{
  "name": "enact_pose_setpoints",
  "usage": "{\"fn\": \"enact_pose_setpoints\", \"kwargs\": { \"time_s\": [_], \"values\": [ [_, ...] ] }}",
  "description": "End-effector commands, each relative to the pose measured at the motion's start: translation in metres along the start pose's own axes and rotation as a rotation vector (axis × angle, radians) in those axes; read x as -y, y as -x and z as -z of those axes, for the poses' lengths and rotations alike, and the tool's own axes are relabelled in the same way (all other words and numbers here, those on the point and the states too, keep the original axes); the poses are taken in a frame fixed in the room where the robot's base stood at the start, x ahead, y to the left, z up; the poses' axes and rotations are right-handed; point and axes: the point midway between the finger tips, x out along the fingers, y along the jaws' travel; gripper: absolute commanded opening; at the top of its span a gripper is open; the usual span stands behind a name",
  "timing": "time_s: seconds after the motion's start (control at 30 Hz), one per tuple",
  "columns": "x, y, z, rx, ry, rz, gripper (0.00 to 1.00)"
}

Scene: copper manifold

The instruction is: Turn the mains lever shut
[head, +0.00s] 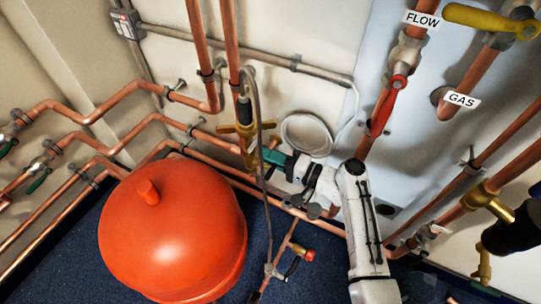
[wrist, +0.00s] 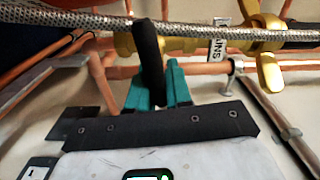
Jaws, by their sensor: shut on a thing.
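My gripper (head: 273,157) has teal fingers and reaches in from the right to the upright copper pipe with the brass valve (head: 240,130). In the wrist view the gripper (wrist: 157,82) is shut on the black lever (wrist: 149,55). The lever stands across the line of the pipe and its lower end lies between the fingers. The brass valve body (wrist: 185,44) is behind it, with a white tag (wrist: 216,43), partly hidden, whose letters look like part of "MAINS". In the head view the lever is not clearly seen.
A grey braided hose (head: 260,140) hangs in front of the valve and crosses the wrist view (wrist: 90,38). A large red vessel (head: 170,230) stands at lower left. A red lever (head: 385,105) and a yellow lever (head: 485,20) are at upper right. Copper pipes line the walls.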

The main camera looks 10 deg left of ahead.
Motion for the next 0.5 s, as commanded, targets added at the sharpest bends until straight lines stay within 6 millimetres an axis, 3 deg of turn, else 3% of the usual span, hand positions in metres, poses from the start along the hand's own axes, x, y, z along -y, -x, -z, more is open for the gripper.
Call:
{"fn": "enact_pose_setpoints", "kwargs": {
  "time_s": [0.5],
  "values": [
    [-0.0057,0.0009,0.0004,-0.004,-0.173,-0.002,0.00]
  ]
}}
